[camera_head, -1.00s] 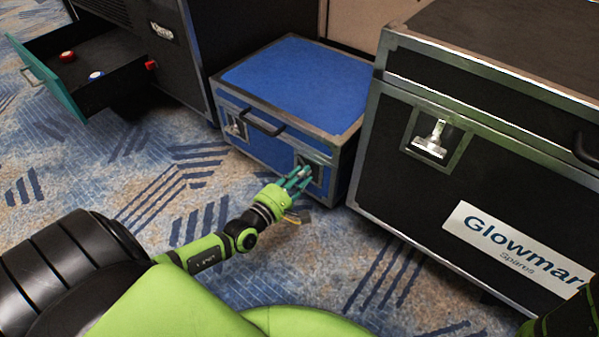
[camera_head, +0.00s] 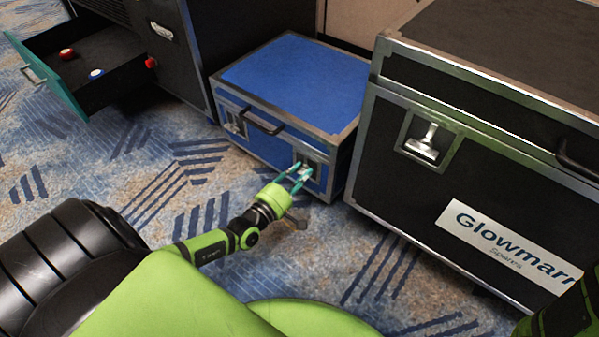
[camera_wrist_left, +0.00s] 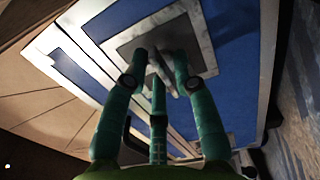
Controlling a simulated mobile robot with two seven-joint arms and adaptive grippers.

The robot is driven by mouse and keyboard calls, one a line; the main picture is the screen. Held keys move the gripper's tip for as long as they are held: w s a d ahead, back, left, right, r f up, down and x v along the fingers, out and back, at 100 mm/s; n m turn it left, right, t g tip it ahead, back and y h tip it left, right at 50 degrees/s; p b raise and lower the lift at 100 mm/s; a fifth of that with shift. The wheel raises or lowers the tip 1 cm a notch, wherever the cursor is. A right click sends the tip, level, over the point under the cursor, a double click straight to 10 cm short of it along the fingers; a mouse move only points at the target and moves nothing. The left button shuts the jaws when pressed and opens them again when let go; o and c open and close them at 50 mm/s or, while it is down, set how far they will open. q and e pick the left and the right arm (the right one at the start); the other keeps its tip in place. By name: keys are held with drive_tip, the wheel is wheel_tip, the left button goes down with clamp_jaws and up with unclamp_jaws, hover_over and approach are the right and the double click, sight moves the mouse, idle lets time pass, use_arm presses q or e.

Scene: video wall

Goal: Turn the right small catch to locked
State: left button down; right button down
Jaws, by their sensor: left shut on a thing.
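The blue case (camera_head: 290,85) stands on the carpet with its lid down. Its right small catch (camera_head: 307,170) sits in a metal plate on the front face, partly hidden by my fingers. My left gripper (camera_head: 298,178) is at this catch, with its teal fingers shut on it. In the left wrist view the gripper (camera_wrist_left: 162,75) closes around the catch's metal piece, and the plate (camera_wrist_left: 200,35) shows around it. The catch's exact turn is hard to tell. The left small catch (camera_head: 236,125) is on the same face. My right gripper is out of view.
A large black case (camera_head: 400,185) with a metal latch (camera_head: 424,143) stands close on the right. A dark cabinet with an open drawer (camera_head: 120,75) is at the left, holding a red and a blue round thing. A handle (camera_head: 262,121) sits between the catches. Carpet in front is clear.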

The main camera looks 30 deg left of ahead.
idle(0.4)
use_arm(q)
drive_tip(key=c, duration=1.3)
unclamp_jaws()
drive_tip(key=shift+s, duration=0.1)
drive_tip(key=s, duration=0.8)
drive_tip(key=s+a, duration=0.1)
drive_tip(key=s, duration=0.2)
drive_tip(key=shift+s, duration=0.4)
